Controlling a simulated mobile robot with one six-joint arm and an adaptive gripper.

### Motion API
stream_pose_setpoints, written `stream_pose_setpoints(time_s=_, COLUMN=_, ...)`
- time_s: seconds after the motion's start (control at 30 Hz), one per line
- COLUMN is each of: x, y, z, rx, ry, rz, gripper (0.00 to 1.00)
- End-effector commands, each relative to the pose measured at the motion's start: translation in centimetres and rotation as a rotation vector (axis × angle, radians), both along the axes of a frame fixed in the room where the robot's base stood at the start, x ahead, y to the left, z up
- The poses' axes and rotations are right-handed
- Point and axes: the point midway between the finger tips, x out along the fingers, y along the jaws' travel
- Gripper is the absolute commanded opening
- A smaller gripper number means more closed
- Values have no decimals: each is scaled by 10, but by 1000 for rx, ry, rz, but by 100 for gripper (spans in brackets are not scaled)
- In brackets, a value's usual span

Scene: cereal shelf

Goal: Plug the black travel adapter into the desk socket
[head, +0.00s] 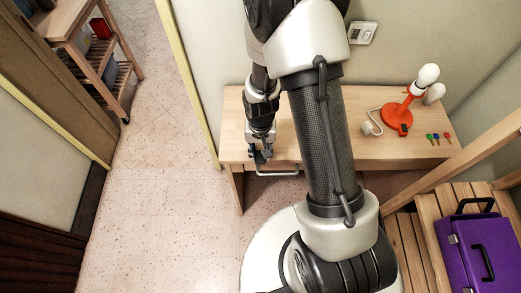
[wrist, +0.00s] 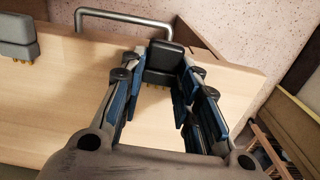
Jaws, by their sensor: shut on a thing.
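The black travel adapter (wrist: 165,62) is between the fingers of my gripper (wrist: 160,75) in the wrist view. My gripper is shut on it. Small gold-coloured prongs show at the adapter's lower edge, over the pale wood of the desk. The wrist view does not show clearly whether the adapter touches the desk. In the head view my gripper (head: 260,157) is at the front left edge of the wooden desk (head: 380,152), and the adapter cannot be made out there. I cannot identify a desk socket in either view; my arm hides part of the desk.
A grey plug-like piece (wrist: 17,37) is on the desk at the wrist view's left. A metal handle (head: 278,173) sticks out from the desk's front. An orange lamp (head: 396,115), white plug (head: 368,128) and coloured keys (head: 438,138) occupy the right. A wall plate (head: 361,33) is behind.

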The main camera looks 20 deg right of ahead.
Motion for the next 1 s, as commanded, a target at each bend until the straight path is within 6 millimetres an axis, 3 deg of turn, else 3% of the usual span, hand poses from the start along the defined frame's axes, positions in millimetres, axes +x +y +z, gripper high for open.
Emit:
stream_pose_setpoints(time_s=0.2, x=0, y=0, z=-6, rx=0, ry=1, rz=0, gripper=6)
stream_pose_setpoints(time_s=0.23, x=0, y=0, z=-4, rx=0, ry=1, rz=0, gripper=31)
stream_pose_setpoints(time_s=0.5, x=0, y=0, z=-4, rx=0, ry=1, rz=0, gripper=49)
stream_pose_setpoints(time_s=0.87, x=0, y=0, z=-3, rx=0, ry=1, rz=0, gripper=50)
stream_pose_setpoints(time_s=1.0, x=1, y=0, z=15, rx=0, ry=-3, rz=0, gripper=50)
